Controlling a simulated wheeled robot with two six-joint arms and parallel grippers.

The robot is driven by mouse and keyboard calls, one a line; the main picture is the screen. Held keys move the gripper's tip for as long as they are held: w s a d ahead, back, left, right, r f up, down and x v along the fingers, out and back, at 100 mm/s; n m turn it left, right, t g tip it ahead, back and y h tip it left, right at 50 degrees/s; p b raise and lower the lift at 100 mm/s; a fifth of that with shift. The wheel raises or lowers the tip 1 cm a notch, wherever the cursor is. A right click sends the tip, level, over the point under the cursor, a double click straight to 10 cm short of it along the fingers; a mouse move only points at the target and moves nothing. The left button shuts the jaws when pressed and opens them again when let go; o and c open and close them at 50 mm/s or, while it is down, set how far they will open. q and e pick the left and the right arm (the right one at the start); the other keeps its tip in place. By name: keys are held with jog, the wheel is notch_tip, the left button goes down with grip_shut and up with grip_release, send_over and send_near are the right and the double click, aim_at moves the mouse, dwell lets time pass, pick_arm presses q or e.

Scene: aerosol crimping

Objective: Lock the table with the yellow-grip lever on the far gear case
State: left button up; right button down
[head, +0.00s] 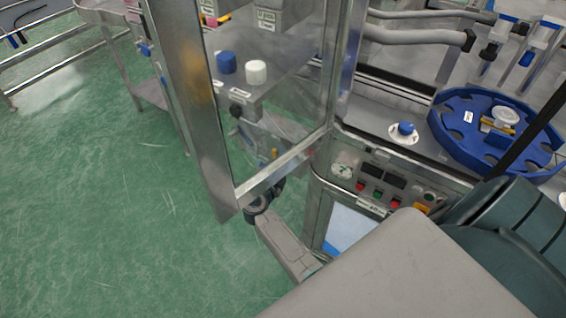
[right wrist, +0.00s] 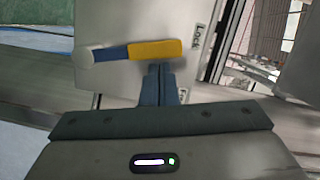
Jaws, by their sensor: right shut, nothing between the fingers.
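The lever shows in the right wrist view, with a yellow grip (right wrist: 155,49), a short blue section and a pale round hub (right wrist: 84,57) at its left end. It lies nearly level across a light grey case face (right wrist: 125,22). A white label reading "Lock" (right wrist: 197,36) is to the right of the grip's end. My right gripper (right wrist: 158,68) is shut and empty, its tips just below the middle of the grip in the picture. I cannot tell whether they touch it. The lever cannot be made out in the head view. My left gripper is not in view.
A blue round table (head: 470,155) with notches sits on the machine at the right of the head view. A control panel (head: 375,185) with buttons is on the machine's front. A clear guard with a metal frame (head: 285,165) stands left of it. Green floor (head: 90,200) is open at left.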

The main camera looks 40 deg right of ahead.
jog(key=shift+r, duration=0.1)
jog(key=w+n+p, duration=0.1)
jog(key=p, duration=0.1)
jog(key=w+a+n+g+p, duration=0.1)
jog(key=p, duration=0.1)
jog(key=shift+w+n, duration=0.1)
jog(key=shift+n, duration=0.2)
jog(key=shift+p, duration=0.3)
